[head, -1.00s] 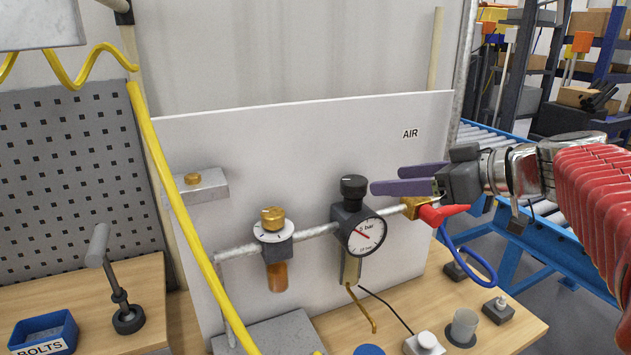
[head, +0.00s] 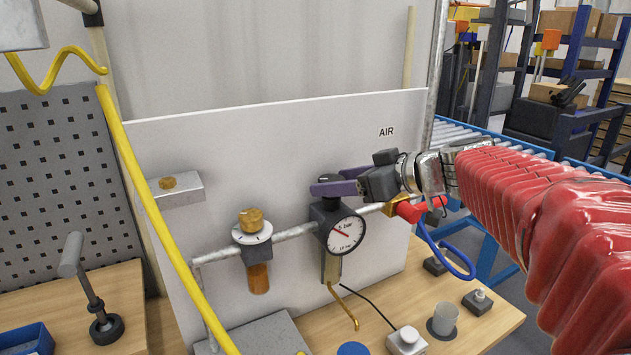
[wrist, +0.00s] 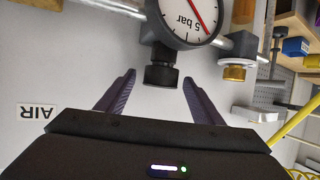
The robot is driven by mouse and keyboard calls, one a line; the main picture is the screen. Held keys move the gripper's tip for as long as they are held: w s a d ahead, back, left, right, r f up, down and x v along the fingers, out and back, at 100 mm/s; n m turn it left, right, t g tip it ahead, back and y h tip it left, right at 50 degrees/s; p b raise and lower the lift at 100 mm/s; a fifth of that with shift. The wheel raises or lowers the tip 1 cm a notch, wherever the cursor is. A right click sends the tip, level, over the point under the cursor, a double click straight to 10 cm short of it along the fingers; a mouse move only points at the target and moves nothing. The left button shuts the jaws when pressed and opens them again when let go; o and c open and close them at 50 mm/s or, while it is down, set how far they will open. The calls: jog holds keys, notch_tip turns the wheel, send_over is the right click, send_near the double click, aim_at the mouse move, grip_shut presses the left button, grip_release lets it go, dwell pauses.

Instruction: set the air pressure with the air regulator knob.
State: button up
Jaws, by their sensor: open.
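The air regulator (head: 323,213) sits on the pipe in front of the white panel, with its round gauge (head: 346,236) facing out. The gauge's red needle points to the upper left in the head view. The black regulator knob (head: 327,179) on top is partly hidden by my purple fingers. My gripper (head: 328,186) comes in from the right at knob height. In the wrist view, the knob (wrist: 161,75) shows between the tips of my open gripper (wrist: 158,79), with a gap on each side. The fingers do not visibly touch it.
A filter unit with a brass cap (head: 251,219) stands left on the same pipe. A red valve handle (head: 409,211) is just below my wrist. A yellow hose (head: 160,215) crosses at left. A cup (head: 444,319) and a white button box (head: 407,340) stand on the bench.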

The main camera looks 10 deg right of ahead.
jog(key=shift+c, duration=0.6)
jog(key=c, duration=0.9)
jog(key=shift+d, duration=0.1)
jog(key=shift+s+a+r+m+t+h, duration=0.1)
jog(key=shift+s+a+m+t+h, duration=0.1)
jog(key=shift+m+t+h, duration=0.45)
jog(key=shift+a+m+t+h, duration=0.15)
jog(key=shift+m+t+h, duration=0.3)
jog(key=shift+m+h, duration=0.6)
jog(key=shift+a+m+h, duration=0.1)
jog(key=shift+m+h, duration=0.4)
jog(key=shift+m+t+h, duration=0.4)
jog(key=shift+m+h, duration=0.3)
jog(key=shift+h, duration=0.2)
